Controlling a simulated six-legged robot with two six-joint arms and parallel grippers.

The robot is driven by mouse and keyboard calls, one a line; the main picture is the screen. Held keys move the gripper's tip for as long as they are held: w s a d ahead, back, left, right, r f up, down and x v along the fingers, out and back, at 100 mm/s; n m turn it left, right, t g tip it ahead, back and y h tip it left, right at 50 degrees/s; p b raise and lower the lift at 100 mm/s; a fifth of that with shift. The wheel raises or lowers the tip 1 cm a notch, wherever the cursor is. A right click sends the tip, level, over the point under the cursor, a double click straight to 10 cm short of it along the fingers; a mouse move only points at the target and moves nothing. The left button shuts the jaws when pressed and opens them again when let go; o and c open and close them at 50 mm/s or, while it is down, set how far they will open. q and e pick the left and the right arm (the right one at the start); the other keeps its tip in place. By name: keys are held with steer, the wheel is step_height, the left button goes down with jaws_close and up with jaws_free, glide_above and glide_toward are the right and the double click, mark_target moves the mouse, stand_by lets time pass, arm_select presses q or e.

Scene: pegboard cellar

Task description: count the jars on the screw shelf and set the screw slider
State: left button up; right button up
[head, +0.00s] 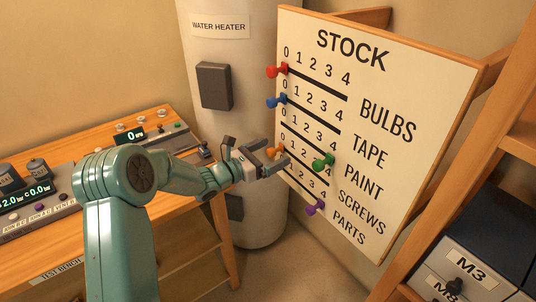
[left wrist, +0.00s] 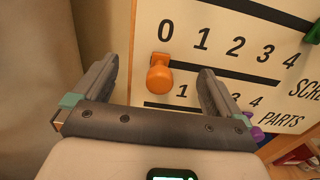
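The stock board (head: 372,110) has slots for bulbs, tape, paint, screws and parts, each numbered 0 to 4. The orange screw slider (head: 275,152) is at the left end of its slot, under 0; it also shows in the left wrist view (left wrist: 159,76). My left gripper (head: 264,158) is close to the board at this slider. In the left wrist view its fingers (left wrist: 158,70) are apart, with the orange knob between their tips and no visible contact. No jars or screw shelf show. My right gripper is not in view.
Red (head: 277,70) and blue (head: 276,101) knobs sit at 0, and a green knob (head: 323,160) near 4. A purple knob (head: 315,207) is below. A water heater (head: 240,60) stands behind, a test bench (head: 60,255) left, labelled drawers (head: 470,265) right.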

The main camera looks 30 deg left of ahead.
arm_select(q)
steer(key=c, duration=1.4)
steer(key=shift+d, duration=0.1)
steer(key=shift+s+d+b, duration=0.65)
steer(key=shift+d+b, duration=0.15)
steer(key=shift+d, duration=0.75)
steer(key=shift+s+d+b, duration=0.6)
steer(key=shift+d+b, duration=0.2)
steer(key=shift+d, duration=0.7)
steer(key=shift+s+d+b, duration=0.65)
steer(key=shift+d+b, duration=0.15)
steer(key=shift+d, duration=0.75)
steer(key=shift+s+d+b, duration=0.4)
steer(key=shift+d+b, duration=0.1)
steer(key=shift+d, duration=0.55)
steer(key=shift+s+d+b, duration=0.45)
steer(key=shift+d, duration=0.55)
steer(key=shift+s+d+b, duration=0.4)
steer(key=shift+d+b, duration=0.1)
steer(key=shift+d, duration=0.55)
steer(key=o, duration=1.5)
steer(key=shift+o, duration=0.2)
steer(key=shift+s, duration=0.3)
steer(key=v, duration=0.9)
steer(key=shift+b, duration=0.4)
